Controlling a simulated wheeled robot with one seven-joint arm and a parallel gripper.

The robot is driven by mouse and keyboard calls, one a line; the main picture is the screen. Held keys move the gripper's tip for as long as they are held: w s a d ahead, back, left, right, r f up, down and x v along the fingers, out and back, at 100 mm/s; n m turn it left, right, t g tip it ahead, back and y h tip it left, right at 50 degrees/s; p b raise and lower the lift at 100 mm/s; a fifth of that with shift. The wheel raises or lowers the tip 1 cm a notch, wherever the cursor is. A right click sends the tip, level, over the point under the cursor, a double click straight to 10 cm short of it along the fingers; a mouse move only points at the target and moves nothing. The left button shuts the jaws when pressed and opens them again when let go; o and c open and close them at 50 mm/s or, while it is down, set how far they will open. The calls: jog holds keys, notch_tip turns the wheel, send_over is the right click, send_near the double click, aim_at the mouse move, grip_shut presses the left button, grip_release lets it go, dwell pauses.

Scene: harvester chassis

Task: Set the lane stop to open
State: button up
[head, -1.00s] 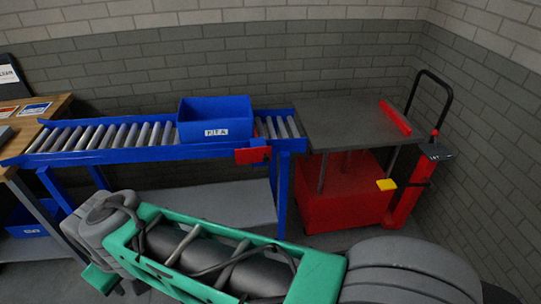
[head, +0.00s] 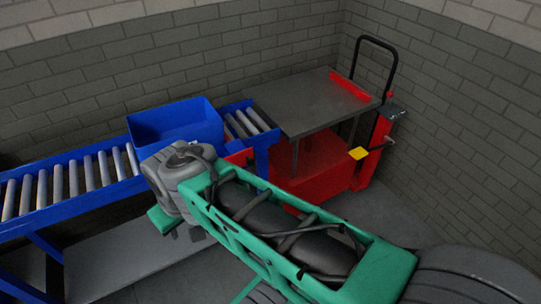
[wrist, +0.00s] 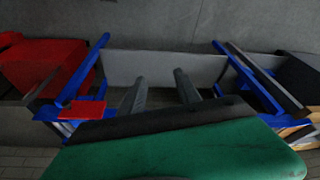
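The lane stop seems to be the red plate (head: 240,153) on the near side of the blue roller conveyor (head: 75,205), by its right end. In the head view my arm partly covers it, and I cannot tell its setting. In the wrist view a red plate (wrist: 82,109) lies left of my gripper (wrist: 160,85). The two dark fingers are well apart with nothing between them. My gripper is apart from the plate. In the head view the fingers are mostly hidden below my grey wrist.
A blue bin (head: 172,122) sits on the rollers. A red lift cart (head: 315,165) with a grey top (head: 310,103) and a yellow pad (head: 358,153) stands at the conveyor's right end. Brick walls close off the back and right. A grey shelf (head: 135,255) is below the conveyor.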

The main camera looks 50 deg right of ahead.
jog(key=w+d+f+t+y+b, duration=0.1)
jog(key=w+d+f+t+b, duration=0.3)
jog(key=f+b, duration=0.3)
jog(key=w+d+f+t+b, duration=0.1)
jog(key=w+d+f+b, duration=0.45)
jog(key=f+b, duration=0.25)
jog(key=m+t+h+b, duration=0.2)
jog(key=t+h+b, duration=0.1)
jog(key=t+b, duration=0.55)
send_near(251, 163)
jog(key=w+a+f+g+b, duration=0.2)
jog(key=w+a+f, duration=0.2)
jog(key=w+a, duration=0.3)
jog(key=s+d+r+m+t+h+b, duration=0.2)
jog(key=s+d+r+h, duration=0.1)
jog(key=s+d, duration=0.25)
jog(key=x, duration=0.7)
jog(key=shift+w+d+r, duration=0.15)
jog(key=shift+w+r, duration=0.05)
jog(key=shift+w, duration=0.2)
jog(key=shift+w+d, duration=0.2)
jog(key=shift+w, duration=0.15)
